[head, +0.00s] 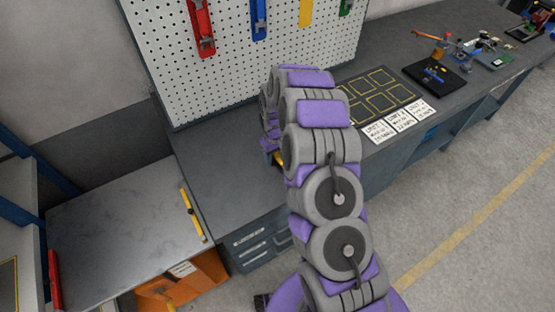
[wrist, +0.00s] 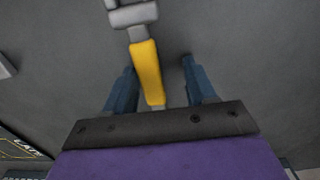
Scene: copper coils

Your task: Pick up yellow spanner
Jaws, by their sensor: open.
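The yellow spanner (wrist: 146,70) shows in the wrist view, with a yellow handle and a grey head toward the top edge. It lies over a plain dark grey surface. My gripper (wrist: 158,66) is open, with one blue-grey finger on each side of the handle. The handle is nearer the left finger, and a gap shows on the right.
A pegboard (head: 232,90) with coloured holders stands behind the grey workbench (head: 220,180). A metal-topped cart (head: 120,225) with a yellow strip (head: 192,215) is at the left.

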